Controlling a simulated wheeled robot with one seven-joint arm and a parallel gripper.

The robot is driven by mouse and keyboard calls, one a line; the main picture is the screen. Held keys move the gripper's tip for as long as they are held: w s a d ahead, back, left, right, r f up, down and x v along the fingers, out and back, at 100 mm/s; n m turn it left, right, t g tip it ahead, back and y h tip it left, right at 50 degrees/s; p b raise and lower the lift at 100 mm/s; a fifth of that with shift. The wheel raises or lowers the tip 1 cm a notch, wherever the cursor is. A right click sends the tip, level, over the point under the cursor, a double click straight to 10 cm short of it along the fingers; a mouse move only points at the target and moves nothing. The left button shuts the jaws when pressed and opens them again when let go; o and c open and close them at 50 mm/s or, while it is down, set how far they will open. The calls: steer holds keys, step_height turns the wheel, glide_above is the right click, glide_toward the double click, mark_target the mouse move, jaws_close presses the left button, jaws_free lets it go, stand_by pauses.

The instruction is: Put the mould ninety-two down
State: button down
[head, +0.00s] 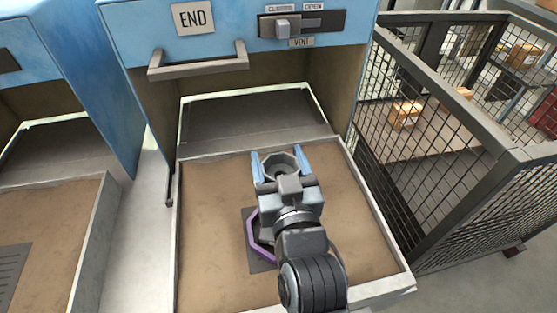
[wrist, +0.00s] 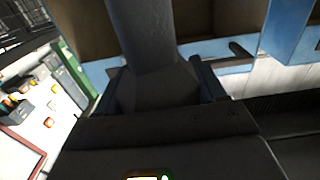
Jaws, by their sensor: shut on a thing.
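My gripper (head: 279,166) is shut on a grey, hollow, eight-sided mould (head: 283,158), held over the middle of a sand-filled tray (head: 215,240). I can read no number on it. In the wrist view the grey mould (wrist: 155,65) fills the space between the fingers. In the tray, below and left of my wrist, a purple eight-sided outline (head: 252,232) lies on a dark plate (head: 262,266), partly hidden by my arm. The mould appears to be above the sand; its exact height is hard to tell.
Bare sand lies around the plate. A mesh cage (head: 450,170) stands right; another sand tray (head: 50,215) lies left.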

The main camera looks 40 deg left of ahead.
steer(key=shift+f+b, duration=0.35)
steer(key=shift+b, duration=0.05)
steer(key=shift+c, duration=0.5)
jaws_free()
steer(key=shift+r+p, duration=0.6)
steer(key=b+v, duration=0.2)
steer(key=v, duration=1)
steer(key=shift+f, duration=0.25)
